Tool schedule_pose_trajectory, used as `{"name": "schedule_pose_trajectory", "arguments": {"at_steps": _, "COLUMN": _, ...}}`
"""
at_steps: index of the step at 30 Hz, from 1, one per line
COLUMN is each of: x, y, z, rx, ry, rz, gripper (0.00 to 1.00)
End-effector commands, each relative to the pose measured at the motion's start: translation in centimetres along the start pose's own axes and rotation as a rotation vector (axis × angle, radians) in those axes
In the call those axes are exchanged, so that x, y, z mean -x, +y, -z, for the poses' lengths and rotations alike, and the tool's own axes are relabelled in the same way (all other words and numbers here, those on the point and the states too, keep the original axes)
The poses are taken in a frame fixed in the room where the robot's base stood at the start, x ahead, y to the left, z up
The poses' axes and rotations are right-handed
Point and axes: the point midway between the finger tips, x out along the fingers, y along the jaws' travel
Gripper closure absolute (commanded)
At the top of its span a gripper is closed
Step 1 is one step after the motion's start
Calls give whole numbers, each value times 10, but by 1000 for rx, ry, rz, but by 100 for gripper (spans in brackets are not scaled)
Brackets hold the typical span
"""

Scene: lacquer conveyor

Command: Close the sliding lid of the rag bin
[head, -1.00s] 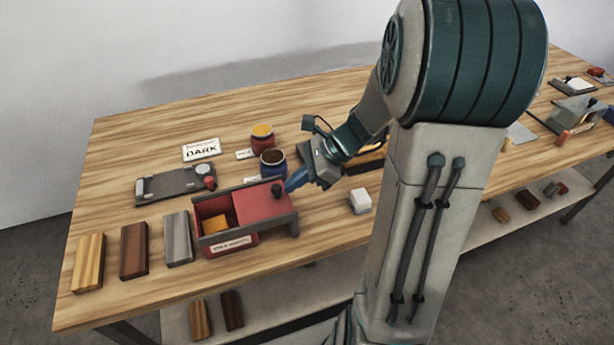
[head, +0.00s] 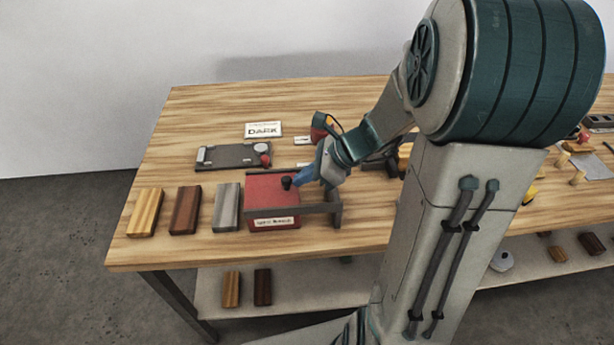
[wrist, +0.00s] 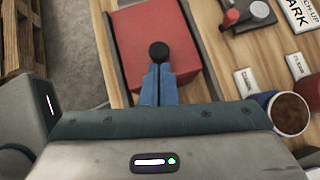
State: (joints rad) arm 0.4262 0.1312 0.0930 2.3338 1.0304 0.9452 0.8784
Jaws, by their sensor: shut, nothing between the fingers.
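The rag bin (head: 273,223) stands near the front edge of the bench with a label on its front. Its red sliding lid (head: 268,191) lies over the bin, and no opening shows; the lid also shows in the wrist view (wrist: 140,35). A black knob (head: 287,182) stands on the lid near its right end; it is at the fingertips in the wrist view (wrist: 159,51). My gripper (head: 299,180) is shut and empty, its blue fingers (wrist: 159,72) at the right side of the knob. They look to be touching it. The grey rails (head: 320,208) extend bare to the right.
Wooden and grey blocks (head: 185,211) stand left of the bin. A blue pot of brown liquid (wrist: 288,112) is beside my gripper in the wrist view.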

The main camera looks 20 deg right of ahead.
Motion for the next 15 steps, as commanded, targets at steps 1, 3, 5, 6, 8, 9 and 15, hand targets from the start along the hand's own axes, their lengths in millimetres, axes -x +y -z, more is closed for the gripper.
{"name": "schedule_pose_trajectory", "arguments": {"at_steps": 1, "x": -2, "y": 1, "z": -3, "rx": 2, "ry": -4, "rz": -5, "gripper": 100}}
{"name": "schedule_pose_trajectory", "arguments": {"at_steps": 3, "x": -3, "y": 2, "z": -3, "rx": 3, "ry": -5, "rz": -7, "gripper": 100}}
{"name": "schedule_pose_trajectory", "arguments": {"at_steps": 5, "x": -3, "y": 2, "z": -4, "rx": 5, "ry": -5, "rz": -9, "gripper": 100}}
{"name": "schedule_pose_trajectory", "arguments": {"at_steps": 6, "x": -4, "y": 2, "z": -4, "rx": 5, "ry": -5, "rz": -9, "gripper": 100}}
{"name": "schedule_pose_trajectory", "arguments": {"at_steps": 8, "x": -4, "y": 3, "z": -5, "rx": 7, "ry": -6, "rz": -11, "gripper": 100}}
{"name": "schedule_pose_trajectory", "arguments": {"at_steps": 9, "x": -4, "y": 3, "z": -6, "rx": 8, "ry": -6, "rz": -12, "gripper": 100}}
{"name": "schedule_pose_trajectory", "arguments": {"at_steps": 15, "x": 4, "y": 2, "z": 2, "rx": 8, "ry": -7, "rz": -12, "gripper": 100}}
